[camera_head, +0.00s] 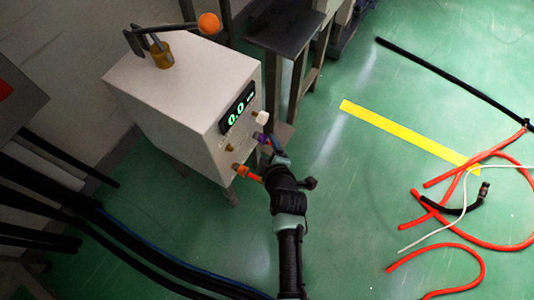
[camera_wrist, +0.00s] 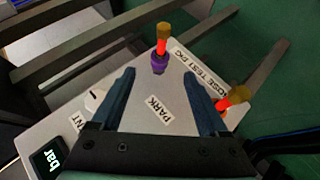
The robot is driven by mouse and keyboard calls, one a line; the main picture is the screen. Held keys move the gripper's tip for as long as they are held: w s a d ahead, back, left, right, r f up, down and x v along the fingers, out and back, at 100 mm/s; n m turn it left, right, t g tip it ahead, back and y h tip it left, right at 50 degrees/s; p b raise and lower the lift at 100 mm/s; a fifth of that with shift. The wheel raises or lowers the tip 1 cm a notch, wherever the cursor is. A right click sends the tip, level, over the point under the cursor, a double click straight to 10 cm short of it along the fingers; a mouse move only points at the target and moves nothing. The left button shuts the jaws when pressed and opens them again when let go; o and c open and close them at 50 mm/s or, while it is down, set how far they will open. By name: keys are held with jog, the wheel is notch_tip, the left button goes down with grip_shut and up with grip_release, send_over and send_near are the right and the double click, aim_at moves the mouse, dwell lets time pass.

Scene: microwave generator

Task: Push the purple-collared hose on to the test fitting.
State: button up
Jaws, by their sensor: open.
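The purple collar (camera_wrist: 158,62) is on the panel at upper middle in the wrist view, with a short red piece and a brass-coloured end (camera_wrist: 163,30) beyond it. It also shows in the head view as a small purple spot (camera_head: 260,138) on the box front. A red-orange piece with a brass-coloured end (camera_wrist: 233,98) is at right, near the "HOSE TEST" label. I cannot tell for sure which piece is the test fitting. My gripper (camera_wrist: 159,74) is open and empty, its two blue fingers spread over the panel below the collar. In the head view my gripper (camera_head: 275,152) is close to the panel.
The white box (camera_head: 165,95) has a display reading 0.0 (camera_head: 237,107), a white knob (camera_head: 261,117) and a lever with an orange ball (camera_head: 209,23). Red hoses (camera_head: 465,255) lie on the green floor at right. Dark rails (camera_wrist: 90,35) run behind the panel.

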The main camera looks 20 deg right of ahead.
aim_at(266, 142)
jog(key=b+x, duration=0.4)
jog(key=x, duration=0.1)
jog(key=shift+w+f, duration=0.1)
jog(key=shift+f, duration=0.2)
jog(key=shift+b+x, duration=1.2)
jog(key=shift+x, duration=0.05)
jog(key=shift+w+r, duration=0.1)
grip_shut()
dwell(0.5)
jog(key=shift+s+d, duration=0.25)
jog(key=shift+s, duration=0.05)
dwell(0.4)
jog(key=shift+s+d+b, duration=0.3)
jog(key=shift+s+d, duration=0.95)
jog(key=shift+s, duration=0.3)
